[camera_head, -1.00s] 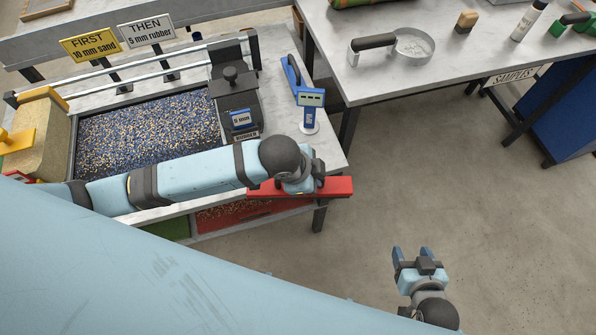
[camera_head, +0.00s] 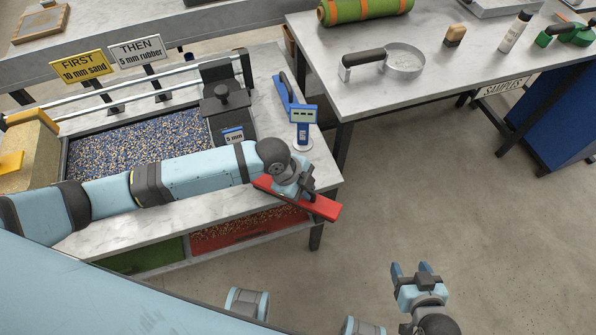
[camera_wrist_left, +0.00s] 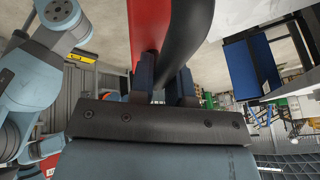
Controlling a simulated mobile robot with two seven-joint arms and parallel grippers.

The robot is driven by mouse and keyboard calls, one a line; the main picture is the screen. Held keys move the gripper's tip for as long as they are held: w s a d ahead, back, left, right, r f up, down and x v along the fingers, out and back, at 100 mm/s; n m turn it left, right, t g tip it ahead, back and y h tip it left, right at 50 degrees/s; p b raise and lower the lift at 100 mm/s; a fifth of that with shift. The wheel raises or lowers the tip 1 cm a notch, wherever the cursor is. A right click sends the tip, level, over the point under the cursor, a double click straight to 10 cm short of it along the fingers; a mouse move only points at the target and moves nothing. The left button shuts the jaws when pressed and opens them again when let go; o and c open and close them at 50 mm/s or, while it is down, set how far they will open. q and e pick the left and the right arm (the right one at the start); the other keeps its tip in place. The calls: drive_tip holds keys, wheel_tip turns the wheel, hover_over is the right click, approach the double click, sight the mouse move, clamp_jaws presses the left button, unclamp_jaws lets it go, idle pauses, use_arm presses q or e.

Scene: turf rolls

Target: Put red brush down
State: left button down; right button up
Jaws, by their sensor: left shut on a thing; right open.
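The red brush (camera_head: 322,207) is a long red bar at the front right corner of the left bench, slanting down to the right. My left gripper (camera_head: 296,192) is shut on it, and my wrist hides part of it. In the left wrist view the red brush (camera_wrist_left: 147,25) runs up from between the fingers (camera_wrist_left: 164,82), beside a dark curved part. I cannot tell whether the brush touches the bench top. My right gripper (camera_head: 412,272) is open and empty over the floor at the lower right.
The left bench (camera_head: 140,223) bears a tray of blue and tan granules (camera_head: 125,150), a dark spreader box (camera_head: 226,115) and a blue meter (camera_head: 303,115). A red bin (camera_head: 235,231) is below. The right bench (camera_head: 350,98) has clear top near its front edge.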

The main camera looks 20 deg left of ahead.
use_arm(q)
drive_tip(key=w, duration=0.1)
drive_tip(key=w+a, duration=0.2)
drive_tip(key=shift+w+a, duration=0.25)
drive_tip(key=shift+w, duration=0.15)
drive_tip(key=shift+w+a+p, duration=0.1)
drive_tip(key=shift+w+p, duration=0.05)
drive_tip(key=shift+p, duration=0.2)
drive_tip(key=shift+f, duration=0.15)
drive_tip(key=c, duration=1.1)
unclamp_jaws()
